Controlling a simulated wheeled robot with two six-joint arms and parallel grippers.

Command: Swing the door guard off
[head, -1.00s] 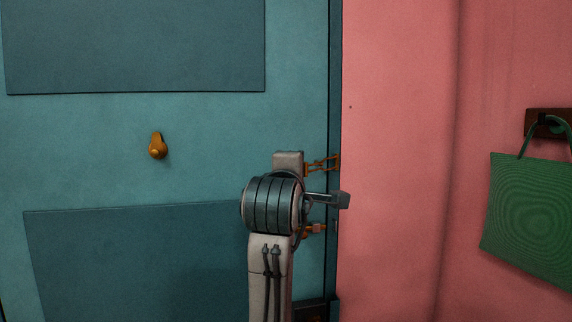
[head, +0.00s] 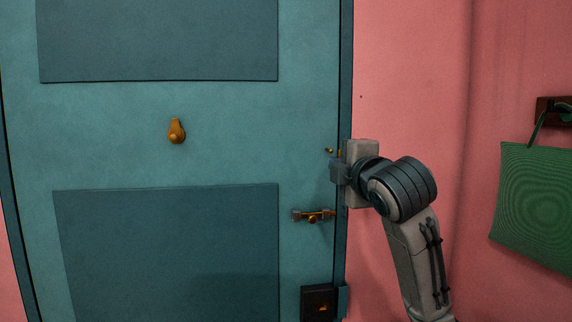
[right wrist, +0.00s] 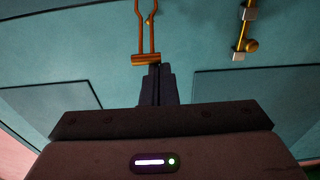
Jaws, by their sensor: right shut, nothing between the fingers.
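The door guard is a brass U-shaped loop with a crosspiece at its free end; it shows at the top of the right wrist view (right wrist: 147,59). A small brass stud (head: 329,150) shows on the door edge in the head view, where my right gripper and wrist hide the loop. My right gripper (right wrist: 155,67) is shut and empty, its fingertips close beside the crosspiece; I cannot tell if they touch. In the head view it is at the door's right edge (head: 339,171). How far the loop stands off the door is unclear. My left gripper is out of view.
The teal door (head: 230,135) has a brass peephole cover (head: 176,131), a brass slide bolt (head: 313,215) below the guard and a dark lock box (head: 319,302) lower down. A green bag (head: 542,205) hangs on the pink wall at the right.

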